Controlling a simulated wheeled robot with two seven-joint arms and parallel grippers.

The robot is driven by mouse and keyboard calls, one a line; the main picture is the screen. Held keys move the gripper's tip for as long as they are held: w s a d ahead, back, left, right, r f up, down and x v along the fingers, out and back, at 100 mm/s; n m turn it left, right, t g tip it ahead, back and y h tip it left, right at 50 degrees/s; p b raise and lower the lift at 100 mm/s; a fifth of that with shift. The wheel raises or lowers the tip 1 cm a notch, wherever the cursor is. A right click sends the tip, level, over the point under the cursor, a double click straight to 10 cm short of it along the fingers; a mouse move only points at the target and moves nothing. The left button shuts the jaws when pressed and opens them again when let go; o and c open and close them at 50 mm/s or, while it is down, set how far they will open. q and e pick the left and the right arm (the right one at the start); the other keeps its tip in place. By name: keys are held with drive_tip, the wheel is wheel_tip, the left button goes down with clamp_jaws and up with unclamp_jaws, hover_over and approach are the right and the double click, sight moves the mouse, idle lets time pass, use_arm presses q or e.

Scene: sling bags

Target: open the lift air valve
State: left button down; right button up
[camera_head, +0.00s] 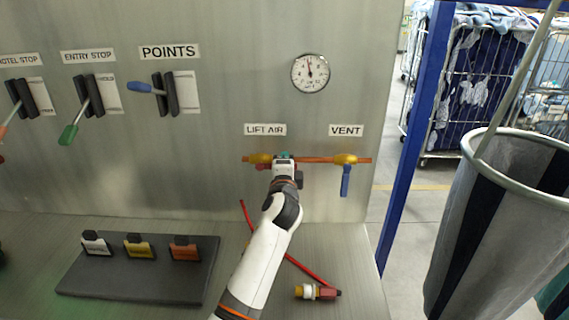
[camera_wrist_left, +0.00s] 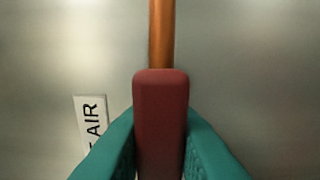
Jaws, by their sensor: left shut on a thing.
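The lift air valve (camera_head: 258,158) has a yellow body on the copper pipe, under the LIFT AIR label (camera_head: 265,129). My left gripper (camera_head: 284,159) is at the pipe just right of that body and hides most of the handle in the head view. In the left wrist view, its teal fingers are shut on the dark red handle (camera_wrist_left: 160,105). There the handle looks in line with the copper pipe (camera_wrist_left: 161,35). My right gripper is not in view.
The vent valve (camera_head: 345,159), with its blue handle (camera_head: 345,181) hanging down, is to the right. A gauge (camera_head: 310,73) is above. A red hose (camera_head: 308,271) and a fitting (camera_head: 318,292) lie below. A dark tray (camera_head: 140,283) with tagged blocks is at left.

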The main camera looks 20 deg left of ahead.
use_arm(q)
drive_tip(key=shift+r, duration=0.1)
drive_tip(key=c, duration=1.3)
unclamp_jaws()
drive_tip(key=shift+s, duration=0.1)
drive_tip(key=b+v, duration=0.2)
drive_tip(key=v, duration=0.9)
drive_tip(key=shift+s+d, duration=0.15)
drive_tip(key=shift+s, duration=0.2)
